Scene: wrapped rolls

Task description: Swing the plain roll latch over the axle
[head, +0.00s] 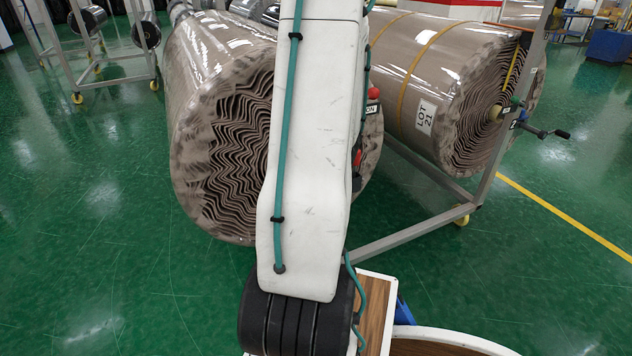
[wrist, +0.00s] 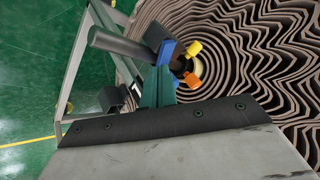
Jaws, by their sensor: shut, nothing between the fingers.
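The plain roll (head: 225,80), clear-wrapped, stands left of centre in the head view; my arm hides part of its end. In the wrist view the wavy end of a roll (wrist: 250,60) fills the right side, with a pale yellow centre. In the head view my arm hides the gripper.
A second roll (head: 435,65) with orange straps and a LOT 21 label stands at the right. Its grey frame (head: 500,150) has a crank (head: 545,132) sticking out to the right. A red knob (head: 374,93) shows beside my arm. Green floor is open at left and lower right.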

